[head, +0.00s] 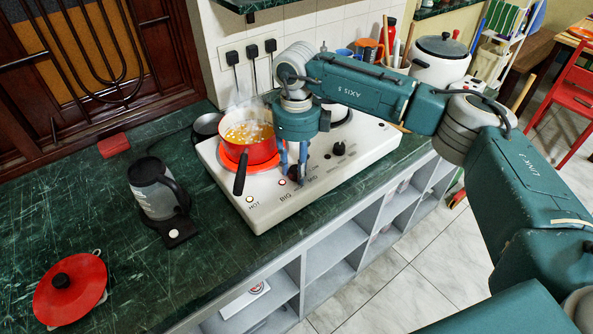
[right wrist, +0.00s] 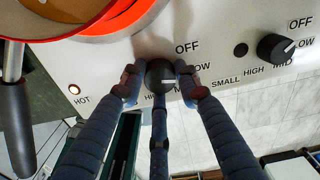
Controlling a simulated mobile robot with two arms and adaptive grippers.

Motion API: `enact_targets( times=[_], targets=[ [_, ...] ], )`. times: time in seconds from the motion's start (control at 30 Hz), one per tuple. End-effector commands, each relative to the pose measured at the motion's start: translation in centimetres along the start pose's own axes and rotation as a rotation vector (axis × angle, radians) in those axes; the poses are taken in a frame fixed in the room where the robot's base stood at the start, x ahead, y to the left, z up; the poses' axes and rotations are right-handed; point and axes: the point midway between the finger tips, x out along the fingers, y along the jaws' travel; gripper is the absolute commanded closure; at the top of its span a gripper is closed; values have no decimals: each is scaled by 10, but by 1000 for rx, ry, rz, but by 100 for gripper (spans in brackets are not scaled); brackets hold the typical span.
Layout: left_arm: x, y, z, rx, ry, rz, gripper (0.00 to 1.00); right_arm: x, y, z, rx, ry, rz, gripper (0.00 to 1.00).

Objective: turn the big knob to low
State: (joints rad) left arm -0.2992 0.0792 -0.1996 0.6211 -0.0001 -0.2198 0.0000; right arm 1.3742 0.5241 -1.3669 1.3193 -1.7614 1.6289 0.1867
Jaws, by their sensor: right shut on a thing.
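The big knob (right wrist: 159,74) is a round black knob on the white hob's front panel. In the right wrist view it sits between the fingers of my right gripper (right wrist: 160,80), which is shut on it. In the head view my right gripper (head: 291,164) reaches down to the panel just right of the red pot. My left gripper is not in view.
A red pot (head: 249,144) with steaming yellow contents sits on the glowing big plate, close left of the gripper. The small knob (head: 339,149) is to the right on the hob (head: 273,212). A kettle (head: 157,190) and red lid (head: 70,288) stand on the green counter.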

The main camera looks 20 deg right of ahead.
Motion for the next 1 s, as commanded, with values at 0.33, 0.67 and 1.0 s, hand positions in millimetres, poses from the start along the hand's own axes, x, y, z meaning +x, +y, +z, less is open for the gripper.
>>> enact_targets(
  times=[0.33, 0.67, 1.0],
  targets=[
    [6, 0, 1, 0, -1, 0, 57, -2, 0, 1, -67, -3, -1, 94],
    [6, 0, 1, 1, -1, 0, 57, -2, 0, 1, -69, -4, -1, 94],
    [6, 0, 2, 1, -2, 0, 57, -1, 0, 0, -68, -2, -1, 49]
  ],
)
